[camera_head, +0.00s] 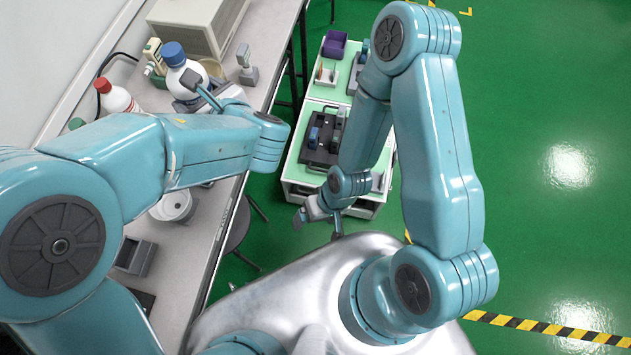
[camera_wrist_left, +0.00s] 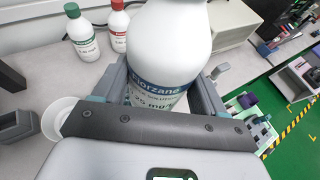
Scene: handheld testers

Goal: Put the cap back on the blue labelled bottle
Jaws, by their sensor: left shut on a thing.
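The blue labelled bottle (camera_head: 187,78) is white and stands at the bench's far end in the head view. A blue cap (camera_head: 173,53) shows at its top; I cannot tell how well it is seated. My left gripper (camera_head: 197,97) is shut on the bottle's body. In the left wrist view the bottle (camera_wrist_left: 166,45) is between the fingers, with its blue label facing the camera and its top out of frame. My right gripper (camera_head: 318,217) is open and empty, low beside the green-topped cart.
A red-capped bottle (camera_head: 117,98) stands left of the blue one, and a green-capped bottle (camera_wrist_left: 81,35) is near it. A beige box instrument (camera_head: 203,22) stands behind. A white round vessel (camera_head: 172,206) is nearer on the bench. The cart (camera_head: 300,172) carries devices.

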